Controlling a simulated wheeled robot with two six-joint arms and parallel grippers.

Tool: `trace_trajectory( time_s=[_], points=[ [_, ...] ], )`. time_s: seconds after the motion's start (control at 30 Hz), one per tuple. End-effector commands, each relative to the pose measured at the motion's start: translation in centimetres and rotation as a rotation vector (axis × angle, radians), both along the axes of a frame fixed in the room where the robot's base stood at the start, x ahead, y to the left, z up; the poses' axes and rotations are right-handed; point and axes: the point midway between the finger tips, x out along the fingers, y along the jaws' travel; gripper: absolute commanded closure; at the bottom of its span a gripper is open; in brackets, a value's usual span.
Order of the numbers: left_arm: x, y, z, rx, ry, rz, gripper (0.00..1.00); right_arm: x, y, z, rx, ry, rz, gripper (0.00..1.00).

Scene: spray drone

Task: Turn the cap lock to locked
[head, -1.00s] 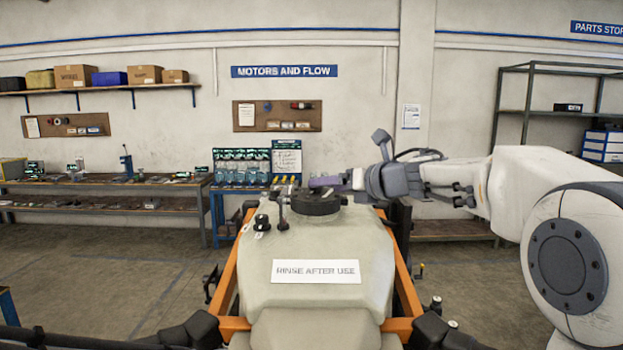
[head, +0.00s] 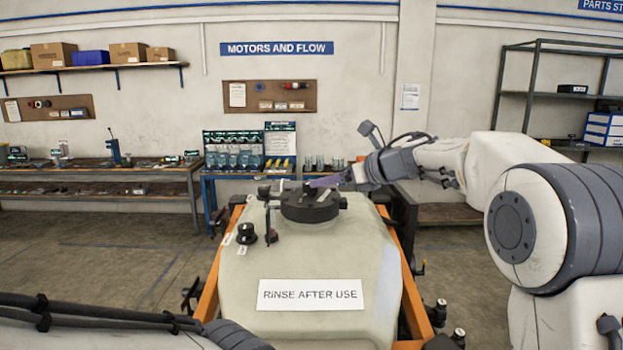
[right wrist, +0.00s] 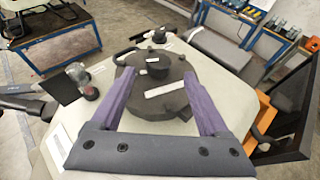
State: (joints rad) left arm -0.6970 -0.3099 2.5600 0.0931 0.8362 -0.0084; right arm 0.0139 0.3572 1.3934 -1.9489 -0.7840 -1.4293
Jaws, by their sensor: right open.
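The cream tank (head: 340,245) carries a round black cap (head: 308,207) with a pale bar on top. In the right wrist view the cap (right wrist: 190,75) lies between and just beyond the fingers. My right gripper (head: 328,182), with purple fingers, is over the cap's right side in the head view. In the right wrist view it (right wrist: 160,75) is open and empty, one finger on each side of the cap; contact cannot be told. A black knob (head: 246,233) with two small white labels stands left of the cap. Which part is the cap lock is unclear. My left gripper is out of view.
A thin dark upright lever (head: 268,222) stands between knob and cap. An orange frame (head: 207,290) surrounds the tank. A blue bench (head: 208,190) with several small parts stands behind it. The tank top around the label (head: 310,295) is clear.

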Motion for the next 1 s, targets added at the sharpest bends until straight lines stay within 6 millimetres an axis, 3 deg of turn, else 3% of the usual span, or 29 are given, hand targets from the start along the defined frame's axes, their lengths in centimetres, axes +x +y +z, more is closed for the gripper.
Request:
trace_trajectory(
  time_s=[0.03,0.33,0.77,0.97,1.0],
  points=[
    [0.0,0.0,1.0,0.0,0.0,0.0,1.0,0.7,0.9,0.0,0.001,0.005,0.004,0.22],
    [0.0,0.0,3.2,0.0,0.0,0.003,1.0,3.9,4.0,-2.0,0.001,0.003,0.002,0.22],
    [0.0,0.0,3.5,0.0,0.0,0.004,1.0,4.7,4.5,-2.7,0.001,-0.001,-0.002,0.22],
    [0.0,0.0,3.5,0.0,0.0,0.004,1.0,4.6,4.4,-2.7,0.001,0.001,-0.003,0.94],
    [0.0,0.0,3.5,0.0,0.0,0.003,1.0,4.6,4.4,-2.7,0.001,0.001,-0.003,1.0]
  ],
)
